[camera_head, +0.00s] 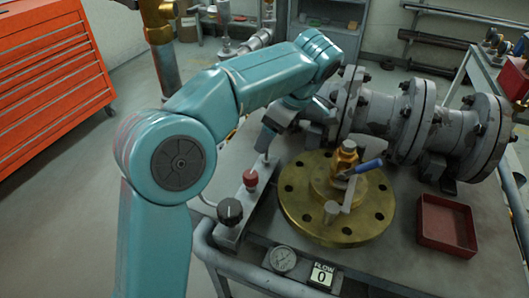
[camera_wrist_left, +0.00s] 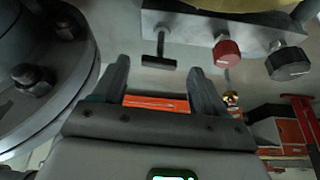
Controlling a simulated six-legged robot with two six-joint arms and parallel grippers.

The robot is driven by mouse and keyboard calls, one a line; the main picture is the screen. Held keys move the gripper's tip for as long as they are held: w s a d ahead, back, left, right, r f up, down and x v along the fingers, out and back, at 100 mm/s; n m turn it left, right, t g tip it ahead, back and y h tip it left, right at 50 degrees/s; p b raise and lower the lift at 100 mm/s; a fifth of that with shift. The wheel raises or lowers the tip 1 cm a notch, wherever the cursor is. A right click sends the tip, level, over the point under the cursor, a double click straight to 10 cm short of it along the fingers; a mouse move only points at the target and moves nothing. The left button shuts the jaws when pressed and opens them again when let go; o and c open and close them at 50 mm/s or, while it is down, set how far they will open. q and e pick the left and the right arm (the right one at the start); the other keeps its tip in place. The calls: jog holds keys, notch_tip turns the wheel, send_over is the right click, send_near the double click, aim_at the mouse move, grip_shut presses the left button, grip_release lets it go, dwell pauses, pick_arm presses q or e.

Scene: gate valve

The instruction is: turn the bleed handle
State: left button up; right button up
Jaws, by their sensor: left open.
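A small dark T-shaped handle (camera_wrist_left: 159,52) hangs from a grey block in the left wrist view; I take it as the bleed handle. My left gripper (camera_wrist_left: 160,78) is open, its two fingers on either side of the handle's line of sight. The handle shows beyond the gap between the fingertips, and I see no contact. In the head view my left gripper (camera_head: 270,138) is near the far end of the control block (camera_head: 237,213), and it and the arm largely hide the handle. My right gripper is not in view.
A red knob (camera_head: 250,180) and a black knob (camera_head: 230,211) stand on the same block. A brass flange (camera_head: 302,215) with a blue lever (camera_head: 369,166) is beside it. Grey flanged pipework (camera_head: 377,120) lies behind. A red tray (camera_head: 447,224) sits at right.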

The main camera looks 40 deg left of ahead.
pick_arm(q)
jog(key=b+x, duration=0.1)
jog(key=x, duration=0.4)
jog(key=shift+f, duration=0.25)
jog(key=c, duration=1.1)
